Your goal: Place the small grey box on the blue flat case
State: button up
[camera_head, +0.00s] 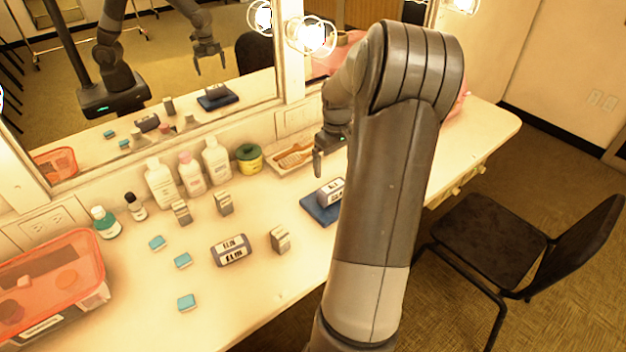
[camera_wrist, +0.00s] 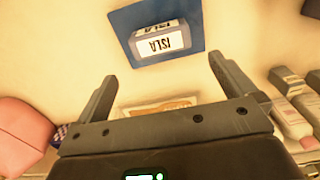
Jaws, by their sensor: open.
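The blue flat case (camera_head: 314,212) lies on the counter, partly hidden behind my arm. A small grey box with a white label (camera_head: 329,190) rests on it. In the wrist view this box (camera_wrist: 160,44) sits within the edges of the blue case (camera_wrist: 195,35), and its label reads ISLA. My gripper (camera_head: 331,152) is above the counter, behind the case and apart from the box. In the wrist view my gripper's two fingers (camera_wrist: 163,72) are spread with nothing between them, and the box lies beyond their tips.
Another labelled grey box (camera_head: 231,250), several small upright grey blocks (camera_head: 280,240) and teal pieces (camera_head: 187,302) stand on the counter. Bottles (camera_head: 190,174), a green-yellow jar (camera_head: 249,158) and a tray (camera_head: 290,158) line the mirror. A pink-lidded container (camera_head: 50,275) is left; a black chair (camera_head: 490,240) is right.

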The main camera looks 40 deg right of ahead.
jog(key=s+a+r+t+h, duration=0.1)
jog(key=s+a+r, duration=0.1)
jog(key=a+r, duration=0.7)
jog(key=s+a+r+t+h, duration=0.15)
jog(key=a+r, duration=0.35)
jog(key=a, duration=0.8)
jog(key=s+a+r+t+y, duration=0.2)
jog(key=s+a+t, duration=0.1)
jog(key=s+a, duration=1)
jog(key=shift+s+a+r, duration=0.25)
jog(key=shift+s+r, duration=0.05)
jog(key=shift+s, duration=0.45)
